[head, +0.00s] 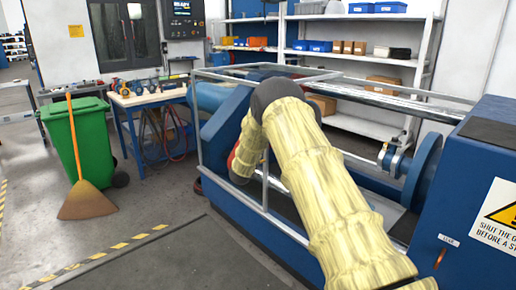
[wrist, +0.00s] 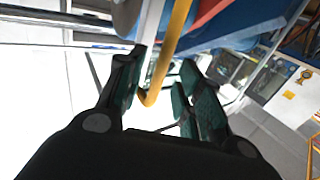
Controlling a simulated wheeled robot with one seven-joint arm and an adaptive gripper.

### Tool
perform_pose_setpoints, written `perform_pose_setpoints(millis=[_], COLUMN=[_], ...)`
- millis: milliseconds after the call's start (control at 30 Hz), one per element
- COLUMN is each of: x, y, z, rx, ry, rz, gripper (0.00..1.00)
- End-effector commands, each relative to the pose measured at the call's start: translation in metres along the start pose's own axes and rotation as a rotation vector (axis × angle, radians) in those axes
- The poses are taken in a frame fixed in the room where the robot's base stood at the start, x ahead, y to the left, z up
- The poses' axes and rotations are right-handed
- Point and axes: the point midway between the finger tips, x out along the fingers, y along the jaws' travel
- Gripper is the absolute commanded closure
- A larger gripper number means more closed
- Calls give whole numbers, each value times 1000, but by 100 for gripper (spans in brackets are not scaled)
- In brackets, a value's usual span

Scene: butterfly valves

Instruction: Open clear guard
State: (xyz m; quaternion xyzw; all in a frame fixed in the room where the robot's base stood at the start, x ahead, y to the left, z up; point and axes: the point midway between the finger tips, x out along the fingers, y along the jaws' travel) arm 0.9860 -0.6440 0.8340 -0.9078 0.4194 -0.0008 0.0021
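The clear guard is a see-through panel in a thin grey frame (head: 265,190) along the front of a long blue machine (head: 232,210). Its frame stands over the machine bed, and my arm covers much of it in the head view. I cannot tell how far open the guard stands. In the wrist view a yellow bar-shaped handle (wrist: 177,28) runs down between the fingers of my gripper (wrist: 162,62). The green-padded fingers are apart, one on each side of the handle, with a visible gap. In the head view my gripper is hidden behind my arm.
A warning sign (head: 497,215) is on the machine's right housing. A green bin (head: 85,145) with a broom (head: 88,200) and a workbench (head: 150,98) stand to the left. White shelves (head: 350,55) stand behind. The floor at the front left is clear.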

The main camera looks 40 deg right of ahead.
Motion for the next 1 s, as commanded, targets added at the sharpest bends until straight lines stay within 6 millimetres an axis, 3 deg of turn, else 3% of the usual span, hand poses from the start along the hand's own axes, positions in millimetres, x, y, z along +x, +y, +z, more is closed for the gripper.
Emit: perform_pose_setpoints(millis=[200, 433, 1000], x=[-40, -69, -78], y=[-1, -1, 0], z=[0, 0, 0], rx=[-1, -1, 0], ry=[-1, -1, 0], rz=[-1, -2, 0], gripper=[65, 65, 65])
